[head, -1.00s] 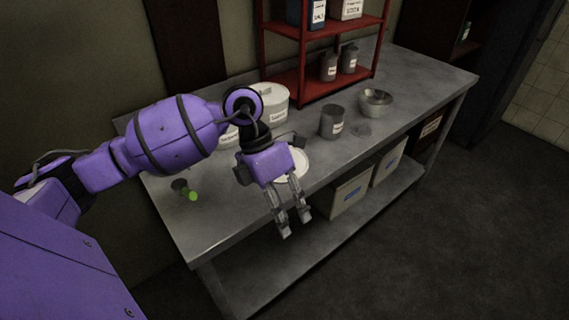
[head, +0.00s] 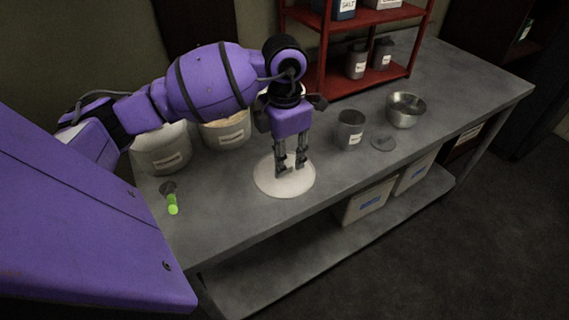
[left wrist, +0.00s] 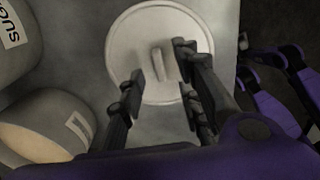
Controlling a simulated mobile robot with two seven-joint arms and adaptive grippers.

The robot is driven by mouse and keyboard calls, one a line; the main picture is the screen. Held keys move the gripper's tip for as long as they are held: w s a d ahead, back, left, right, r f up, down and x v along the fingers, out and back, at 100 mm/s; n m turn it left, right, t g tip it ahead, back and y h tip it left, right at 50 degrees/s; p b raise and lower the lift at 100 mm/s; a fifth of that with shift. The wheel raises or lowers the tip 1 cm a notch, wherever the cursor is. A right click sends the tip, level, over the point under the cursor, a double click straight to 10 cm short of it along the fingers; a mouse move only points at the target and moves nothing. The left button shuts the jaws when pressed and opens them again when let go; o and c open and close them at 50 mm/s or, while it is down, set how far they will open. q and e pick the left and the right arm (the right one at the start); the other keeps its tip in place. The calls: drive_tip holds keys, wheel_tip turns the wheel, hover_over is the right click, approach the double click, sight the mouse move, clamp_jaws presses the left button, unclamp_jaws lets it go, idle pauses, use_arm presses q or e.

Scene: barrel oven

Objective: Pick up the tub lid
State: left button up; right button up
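The tub lid (head: 284,184) is a round, pale disc lying flat on the grey metal table. In the left wrist view the lid (left wrist: 133,46) shows a raised bar handle (left wrist: 157,66) at its middle. My left gripper (head: 290,172) points down over the lid, with its fingers spread. In the left wrist view the left gripper (left wrist: 163,72) has its fingers on either side of the handle, with gaps showing. I cannot tell whether the fingertips touch the lid.
Two white tubs stand at the left back, one (head: 160,150) left of an open one (head: 228,132). A grey canister (head: 350,130), a small round lid (head: 383,143) and a metal bowl (head: 405,109) are to the right. A green-handled tool (head: 172,205) lies at left. A red shelf (head: 322,60) stands behind.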

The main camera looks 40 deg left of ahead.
use_arm(q)
drive_tip(key=shift+f, duration=1.35)
drive_tip(key=shift+w, duration=0.1)
clamp_jaws()
drive_tip(key=shift+r, duration=0.1)
